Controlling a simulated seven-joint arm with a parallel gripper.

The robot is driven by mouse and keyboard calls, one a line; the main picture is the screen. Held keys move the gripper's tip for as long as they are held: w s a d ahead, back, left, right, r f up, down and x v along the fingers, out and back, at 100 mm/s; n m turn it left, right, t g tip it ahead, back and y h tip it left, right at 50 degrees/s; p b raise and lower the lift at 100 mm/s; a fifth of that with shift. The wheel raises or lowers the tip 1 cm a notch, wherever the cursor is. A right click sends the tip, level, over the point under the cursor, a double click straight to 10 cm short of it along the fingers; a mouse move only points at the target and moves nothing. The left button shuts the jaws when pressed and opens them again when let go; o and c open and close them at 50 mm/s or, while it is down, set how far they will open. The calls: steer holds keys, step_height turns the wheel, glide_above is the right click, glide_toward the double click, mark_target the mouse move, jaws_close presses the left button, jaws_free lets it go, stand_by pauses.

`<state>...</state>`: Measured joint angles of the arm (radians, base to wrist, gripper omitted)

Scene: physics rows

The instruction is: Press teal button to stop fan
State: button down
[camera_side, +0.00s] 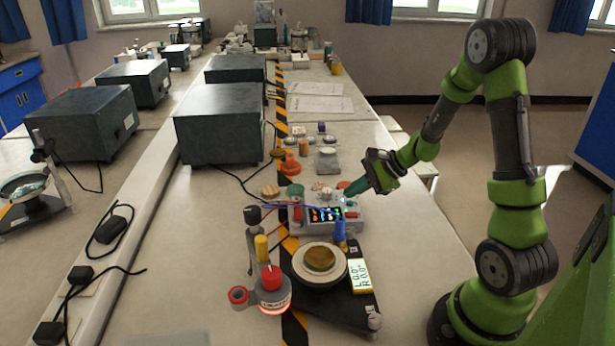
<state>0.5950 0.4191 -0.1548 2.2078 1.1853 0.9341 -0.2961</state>
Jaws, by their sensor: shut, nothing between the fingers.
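A small light-grey control box (352,223) stands on the table in front of my arm. Its dark panel (325,214) shows several small lit marks, and a red part is at its left. My gripper (344,192) reaches down from the right and is shut and empty. Its teal-coloured fingertips are over the box's right upper part, near a pale glowing spot. I cannot tell whether they touch the box. The teal button cannot be made out clearly and may be hidden by the fingertips. I cannot clearly identify a fan.
A scale-like stand with a white plate (299,268) and round brown piece (320,258) is in front of the box. A red-capped device (271,289) stands left of it. A blue upright piece (340,232) is close by. Dark cases (220,125) stand behind left. Table at right is clear.

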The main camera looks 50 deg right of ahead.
steer(key=shift+f, duration=0.15)
stand_by(0.3)
steer(key=shift+f, duration=0.3)
steer(key=shift+f, duration=0.35)
stand_by(0.5)
steer(key=shift+r, duration=0.8)
step_height(320, 180, up, 5)
stand_by(0.7)
stand_by(0.5)
